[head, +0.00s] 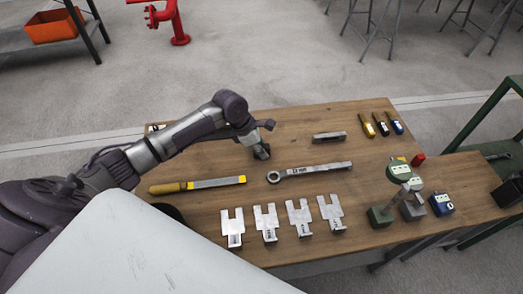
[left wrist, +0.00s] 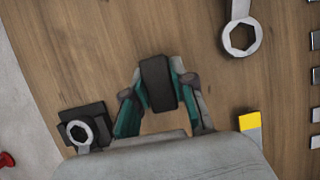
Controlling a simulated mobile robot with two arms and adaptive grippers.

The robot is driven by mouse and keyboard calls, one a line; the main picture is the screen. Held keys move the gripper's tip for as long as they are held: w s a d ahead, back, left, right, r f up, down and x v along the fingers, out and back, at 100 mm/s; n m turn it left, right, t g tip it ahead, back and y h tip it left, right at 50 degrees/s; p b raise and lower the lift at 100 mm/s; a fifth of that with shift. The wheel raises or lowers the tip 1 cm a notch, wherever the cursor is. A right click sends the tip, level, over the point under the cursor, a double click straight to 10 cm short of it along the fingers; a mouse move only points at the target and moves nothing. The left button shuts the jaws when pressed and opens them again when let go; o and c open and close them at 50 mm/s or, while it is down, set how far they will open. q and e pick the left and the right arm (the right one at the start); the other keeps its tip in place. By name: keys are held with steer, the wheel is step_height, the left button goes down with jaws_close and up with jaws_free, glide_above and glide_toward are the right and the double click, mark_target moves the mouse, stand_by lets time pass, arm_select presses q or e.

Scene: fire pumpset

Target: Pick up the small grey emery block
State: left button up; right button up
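The small dark grey emery block (left wrist: 157,84) shows between the two teal-lined fingers of my left gripper (left wrist: 160,82) in the left wrist view. The fingertips lie against its two long sides, so the gripper looks shut on it. In the head view my left gripper (head: 260,138) is low over the back left part of the wooden table (head: 300,215), with the block (head: 262,153) just below the fingers. I cannot tell whether the block still touches the table. My right gripper is not in view.
A ring spanner (head: 308,171) and a wooden-handled file (head: 198,185) lie in front of the gripper. A grey bar (head: 329,137) lies to the right. Several forked metal plates (head: 266,222) line the front. A gauge stand (head: 403,190) stands at right.

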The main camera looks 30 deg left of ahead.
mark_target(265, 148)
arm_select(q)
steer(key=shift+c, duration=1.2)
jaws_close()
steer(key=shift+r, duration=0.1)
steer(key=shift+r, duration=0.5)
steer(key=r, duration=0.2)
steer(key=d+r+p, duration=0.1)
steer(key=shift+r, duration=0.35)
steer(key=d+r+p, duration=0.1)
steer(key=d+r, duration=0.5)
steer(key=d, duration=0.4)
steer(key=shift+w+d, duration=0.3)
steer(key=shift+d, duration=0.05)
steer(key=shift+r, duration=0.1)
